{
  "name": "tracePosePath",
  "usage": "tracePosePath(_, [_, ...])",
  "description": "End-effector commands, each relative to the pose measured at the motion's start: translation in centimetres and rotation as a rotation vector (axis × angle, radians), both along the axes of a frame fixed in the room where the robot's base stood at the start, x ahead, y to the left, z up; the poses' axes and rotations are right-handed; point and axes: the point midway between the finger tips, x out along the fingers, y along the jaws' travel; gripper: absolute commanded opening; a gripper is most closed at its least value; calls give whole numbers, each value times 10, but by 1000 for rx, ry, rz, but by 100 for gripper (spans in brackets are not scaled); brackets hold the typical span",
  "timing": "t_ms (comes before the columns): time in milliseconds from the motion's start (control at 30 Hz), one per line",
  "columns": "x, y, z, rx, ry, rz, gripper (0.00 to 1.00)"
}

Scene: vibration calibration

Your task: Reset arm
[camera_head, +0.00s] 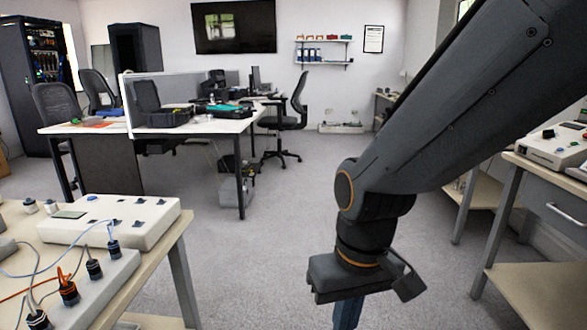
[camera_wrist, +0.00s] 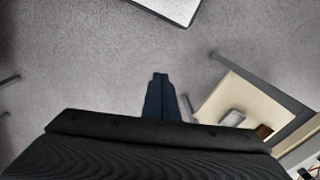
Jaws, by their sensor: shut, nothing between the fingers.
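My arm reaches in from the upper right in the head view and bends downward at its wrist. My gripper (camera_head: 348,312) hangs low over the floor and is partly cut off by the bottom edge of the frame. In the wrist view my gripper (camera_wrist: 160,78) shows its two dark fingers side by side, touching along their length. It is shut, with nothing between the fingers. Grey carpet lies beyond the fingertips.
A workbench (camera_head: 178,258) with white connector boxes (camera_head: 108,222) and cables stands at the near left. Another bench (camera_head: 545,180) with instruments is at the right. A desk (camera_head: 225,125) with chairs is behind. Open carpet (camera_head: 270,260) lies between the benches.

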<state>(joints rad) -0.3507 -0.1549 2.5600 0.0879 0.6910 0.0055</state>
Motion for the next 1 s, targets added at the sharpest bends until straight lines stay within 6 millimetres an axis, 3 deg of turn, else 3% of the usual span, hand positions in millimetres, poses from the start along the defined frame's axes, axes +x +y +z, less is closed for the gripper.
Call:
tracePosePath(33, [-2,-8,18,-5,3,-23,0])
tracePosePath(600, [-17,-89,119,-50,28,-227,0])
tracePosePath(800, [-22,-108,140,-58,34,-274,0])
tracePosePath(1000, [-24,-114,143,-61,36,-286,0])
